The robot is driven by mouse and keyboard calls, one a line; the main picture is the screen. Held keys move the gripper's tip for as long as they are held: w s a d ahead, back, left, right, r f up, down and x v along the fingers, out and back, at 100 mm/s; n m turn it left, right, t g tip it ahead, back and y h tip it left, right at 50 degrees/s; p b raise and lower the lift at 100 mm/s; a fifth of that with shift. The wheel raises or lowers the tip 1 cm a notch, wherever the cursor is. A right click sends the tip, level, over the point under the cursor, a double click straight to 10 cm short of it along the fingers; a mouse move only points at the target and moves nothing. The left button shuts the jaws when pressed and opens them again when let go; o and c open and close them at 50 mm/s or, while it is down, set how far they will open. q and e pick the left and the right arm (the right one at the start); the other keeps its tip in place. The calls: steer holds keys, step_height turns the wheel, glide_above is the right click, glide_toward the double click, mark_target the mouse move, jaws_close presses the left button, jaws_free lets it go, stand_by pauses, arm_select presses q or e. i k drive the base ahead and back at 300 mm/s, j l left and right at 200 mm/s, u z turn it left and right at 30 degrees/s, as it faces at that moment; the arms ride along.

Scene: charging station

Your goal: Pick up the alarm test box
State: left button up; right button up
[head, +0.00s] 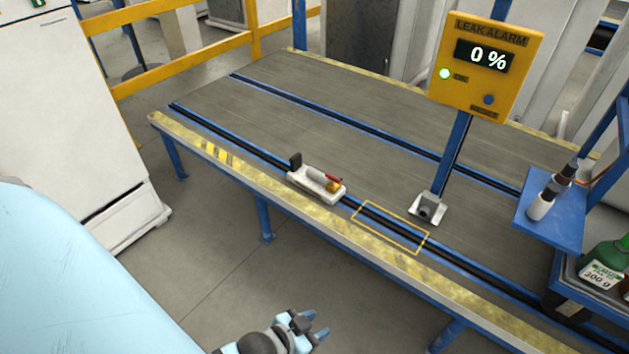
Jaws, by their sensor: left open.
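No thing in the head view carries a readable label as the alarm test box. A small white unit (305,183) with a dark block, a grey cylinder and a red and yellow part sits on the near rail of the table, left of a yellow outlined rectangle (360,219). A yellow leak alarm panel (482,100) reading 0 % stands on a blue post behind it. My left gripper (315,323) is open and empty, low at the bottom of the view, in front of the table and well apart from the white unit. My right gripper is not in view.
The long grey table (330,130) has two dark rails and a yellow striped front edge. A blue shelf (553,228) with a handheld tool (549,195) and a green bottle (610,258) stand at the right. A white cabinet (60,110) is at the left.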

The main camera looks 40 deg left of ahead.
mark_target(309, 179)
steer(key=u, duration=1.1)
steer(key=i+u, duration=0.65)
steer(key=u, duration=0.15)
steer(key=i+l+u, duration=0.25)
steer(key=u, duration=0.15)
steer(key=i+l+u, duration=0.15)
steer(key=i+l, duration=0.65)
